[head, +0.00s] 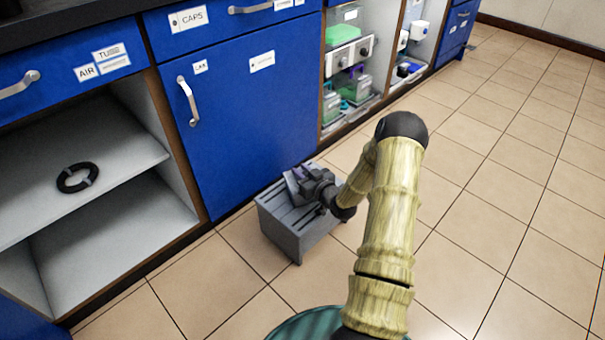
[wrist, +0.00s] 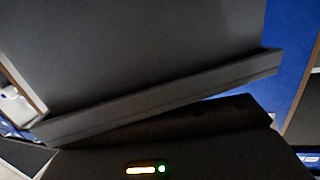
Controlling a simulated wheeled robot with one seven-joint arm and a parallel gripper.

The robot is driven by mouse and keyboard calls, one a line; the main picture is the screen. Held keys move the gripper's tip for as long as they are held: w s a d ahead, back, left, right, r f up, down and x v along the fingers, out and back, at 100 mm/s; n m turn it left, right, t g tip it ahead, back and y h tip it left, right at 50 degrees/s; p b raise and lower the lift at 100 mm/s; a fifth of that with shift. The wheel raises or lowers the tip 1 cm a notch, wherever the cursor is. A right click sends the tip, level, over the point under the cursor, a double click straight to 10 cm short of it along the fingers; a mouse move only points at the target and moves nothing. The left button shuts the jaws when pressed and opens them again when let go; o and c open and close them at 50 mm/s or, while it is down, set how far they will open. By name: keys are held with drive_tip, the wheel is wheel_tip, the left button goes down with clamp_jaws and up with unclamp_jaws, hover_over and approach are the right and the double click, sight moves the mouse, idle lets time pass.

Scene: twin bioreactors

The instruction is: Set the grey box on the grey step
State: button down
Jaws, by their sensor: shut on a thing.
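The grey step (head: 279,233) stands on the floor in front of the blue cupboard door, with a slatted top. My gripper (head: 308,185) is over the top of the step, shut on the grey box (head: 291,186). The box shows as a small grey shape, tilted, at the back left of the step's top. I cannot tell whether it touches the step. In the wrist view the box's grey face (wrist: 150,50) fills the upper middle, with a slanted lower edge. My fingertips are not clear there.
The blue cupboard (head: 237,120) is close behind the step. To the left, open shelves (head: 100,155) hold a black ring (head: 77,177). To the right, open bays hold equipment, including a green-topped unit (head: 345,50). The tiled floor (head: 490,190) at right is clear.

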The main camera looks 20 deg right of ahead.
drive_tip(key=shift+f, duration=0.15)
drive_tip(key=c, duration=1.2)
unclamp_jaws()
drive_tip(key=shift+c, duration=0.2)
drive_tip(key=shift+s+r, duration=0.15)
drive_tip(key=shift+r, duration=0.1)
drive_tip(key=p+v, duration=0.5)
drive_tip(key=v, duration=0.6)
drive_tip(key=shift+s+p, duration=0.35)
drive_tip(key=shift+p, duration=0.05)
drive_tip(key=shift+d, duration=0.1)
